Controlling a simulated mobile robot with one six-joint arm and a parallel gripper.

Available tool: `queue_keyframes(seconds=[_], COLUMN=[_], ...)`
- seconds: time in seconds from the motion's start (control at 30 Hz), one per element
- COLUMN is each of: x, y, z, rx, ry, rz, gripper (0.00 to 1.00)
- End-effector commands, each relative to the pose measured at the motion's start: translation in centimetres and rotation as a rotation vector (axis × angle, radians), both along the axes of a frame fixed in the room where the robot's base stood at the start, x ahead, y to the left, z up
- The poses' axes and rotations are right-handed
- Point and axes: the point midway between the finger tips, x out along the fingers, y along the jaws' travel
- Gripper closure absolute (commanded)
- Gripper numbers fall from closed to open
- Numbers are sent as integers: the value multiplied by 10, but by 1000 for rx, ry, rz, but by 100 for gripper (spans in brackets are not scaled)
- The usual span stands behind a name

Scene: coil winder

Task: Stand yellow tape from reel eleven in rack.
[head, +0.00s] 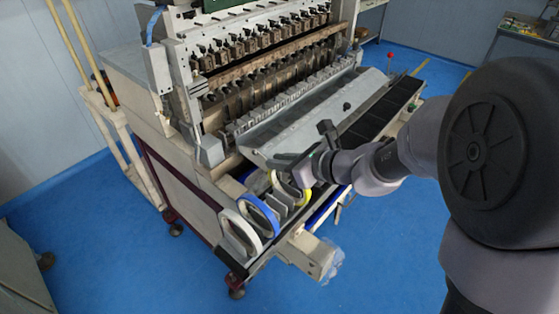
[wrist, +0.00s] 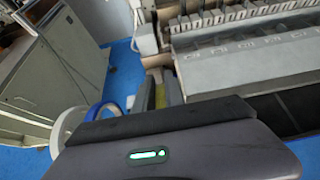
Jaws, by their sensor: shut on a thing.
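The yellow tape (head: 276,184) is a ring held upright at the rack, at the front left end of the machine. My gripper (head: 304,174) is shut on its upper right side. The rack (head: 283,211) is a row of grey upright dividers, and the tape's lower part is among or just above them; I cannot tell if it touches the bottom.
A blue tape ring (head: 261,213) and a white tape ring (head: 240,232) stand in the rack to the left. The winder's sloping grey cover (head: 300,122) lies close behind my gripper. The blue floor in front is mostly clear.

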Motion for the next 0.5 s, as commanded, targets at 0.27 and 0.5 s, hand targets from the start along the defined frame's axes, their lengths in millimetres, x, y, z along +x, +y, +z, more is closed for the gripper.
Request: queue_keyframes(seconds=[0.27,0.5], x=[0,0], y=[0,0], z=[-13,-14], rx=[0,0], ry=[0,0], rz=[0,0], gripper=[100,100])
